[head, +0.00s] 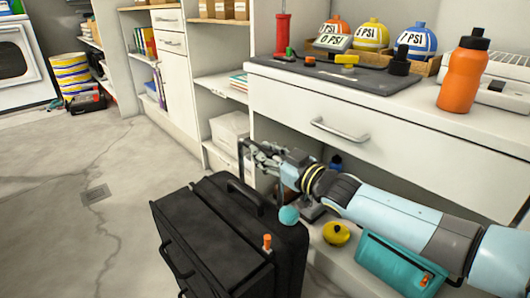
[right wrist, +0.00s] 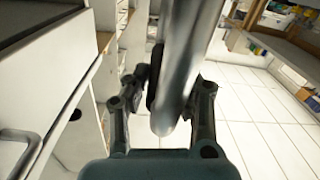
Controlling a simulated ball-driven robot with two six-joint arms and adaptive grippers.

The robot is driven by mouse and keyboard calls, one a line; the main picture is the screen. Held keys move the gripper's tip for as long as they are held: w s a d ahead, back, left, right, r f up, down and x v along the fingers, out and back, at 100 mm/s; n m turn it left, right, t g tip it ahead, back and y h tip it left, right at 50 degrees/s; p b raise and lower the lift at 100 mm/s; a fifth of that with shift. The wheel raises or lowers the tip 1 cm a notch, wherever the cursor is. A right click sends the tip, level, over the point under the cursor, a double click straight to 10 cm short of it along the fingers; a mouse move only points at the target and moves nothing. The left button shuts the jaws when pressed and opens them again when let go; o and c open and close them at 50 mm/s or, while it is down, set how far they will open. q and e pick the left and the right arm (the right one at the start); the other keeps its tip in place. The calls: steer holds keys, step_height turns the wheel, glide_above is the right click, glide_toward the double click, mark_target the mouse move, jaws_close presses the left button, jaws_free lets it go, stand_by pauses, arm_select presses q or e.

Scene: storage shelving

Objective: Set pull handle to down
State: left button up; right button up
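A black suitcase (head: 215,240) stands on the floor in the lower middle of the head view, with a black carry handle (head: 246,196) on top. My right gripper (head: 262,155) is over its far side, beside the shelving. In the right wrist view a smooth silver bar, which looks like the pull handle (right wrist: 185,65), runs between the fingers of the right gripper (right wrist: 168,90). A dark pad lies against its left side, and the right fingertip is partly hidden behind it. The lower part of the pull handle is hidden in the head view. My left gripper is not in view.
A white counter with a drawer (head: 350,130) stands close to my right arm. A yellow round object (head: 336,233) and a teal case (head: 390,265) lie on its lower shelf. An orange bottle (head: 463,75) stands on top. The floor (head: 70,215) at left is mostly clear.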

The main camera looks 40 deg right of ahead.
steer(key=o, duration=0.4)
steer(key=shift+a, duration=0.1)
steer(key=shift+c, duration=0.2)
steer(key=s+d, duration=0.1)
steer(key=s, duration=1.1)
steer(key=shift+d, duration=0.2)
